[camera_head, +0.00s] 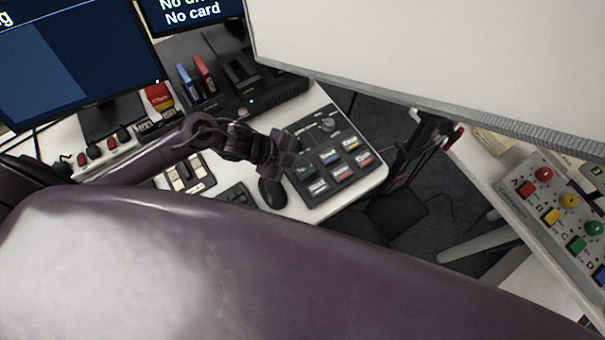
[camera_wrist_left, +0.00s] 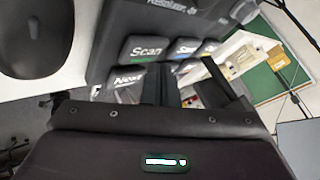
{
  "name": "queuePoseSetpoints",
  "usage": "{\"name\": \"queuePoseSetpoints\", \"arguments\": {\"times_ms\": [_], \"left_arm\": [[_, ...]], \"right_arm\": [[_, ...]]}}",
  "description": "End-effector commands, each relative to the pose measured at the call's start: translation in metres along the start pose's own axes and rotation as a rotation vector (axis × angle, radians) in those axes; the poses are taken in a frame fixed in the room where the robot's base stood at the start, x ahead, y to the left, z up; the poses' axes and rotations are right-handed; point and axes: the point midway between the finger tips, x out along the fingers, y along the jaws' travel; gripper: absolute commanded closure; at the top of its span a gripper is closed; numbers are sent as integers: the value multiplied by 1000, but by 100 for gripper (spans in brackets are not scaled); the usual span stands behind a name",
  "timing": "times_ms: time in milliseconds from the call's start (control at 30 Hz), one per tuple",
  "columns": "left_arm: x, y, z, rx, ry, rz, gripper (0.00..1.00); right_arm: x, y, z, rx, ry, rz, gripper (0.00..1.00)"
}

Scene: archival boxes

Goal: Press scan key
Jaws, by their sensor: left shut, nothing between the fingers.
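The scan key (camera_wrist_left: 147,48) is dark with white "Scan" lettering and a green stripe, on a dark control panel (camera_head: 325,125). In the head view it appears as the green-marked key (camera_head: 308,172) at the panel's near left. My left gripper (camera_head: 287,152) is shut and empty, over the panel's left edge beside that key. In the left wrist view, dark finger parts rise near the Scan key and the "Next" key (camera_wrist_left: 127,82). I cannot tell whether the fingers touch any key. My right gripper is not in view.
A black mouse (camera_head: 272,192) lies just left of the panel. A black device (camera_head: 235,90) with blue and red upright pieces stands behind. A large pale panel (camera_head: 430,50) overhangs at the upper right. Another button box (camera_head: 545,205) with colored knobs stands at far right.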

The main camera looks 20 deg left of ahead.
Motion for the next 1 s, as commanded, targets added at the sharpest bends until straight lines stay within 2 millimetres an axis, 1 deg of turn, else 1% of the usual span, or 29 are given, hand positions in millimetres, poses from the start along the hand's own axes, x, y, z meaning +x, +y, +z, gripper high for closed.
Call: {"name": "queuePoseSetpoints", "arguments": {"times_ms": [167, 400, 567, 1000], "left_arm": [[-8, -6, -6, 1, 0, 0, 100], [-26, -18, -18, 2, 0, 0, 100], [-35, -25, -25, 1, 0, 0, 100], [-35, -26, -26, 1, 0, 0, 100]], "right_arm": [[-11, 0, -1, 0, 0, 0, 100], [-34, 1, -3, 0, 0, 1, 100], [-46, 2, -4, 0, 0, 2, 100], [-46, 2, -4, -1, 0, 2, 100]]}}
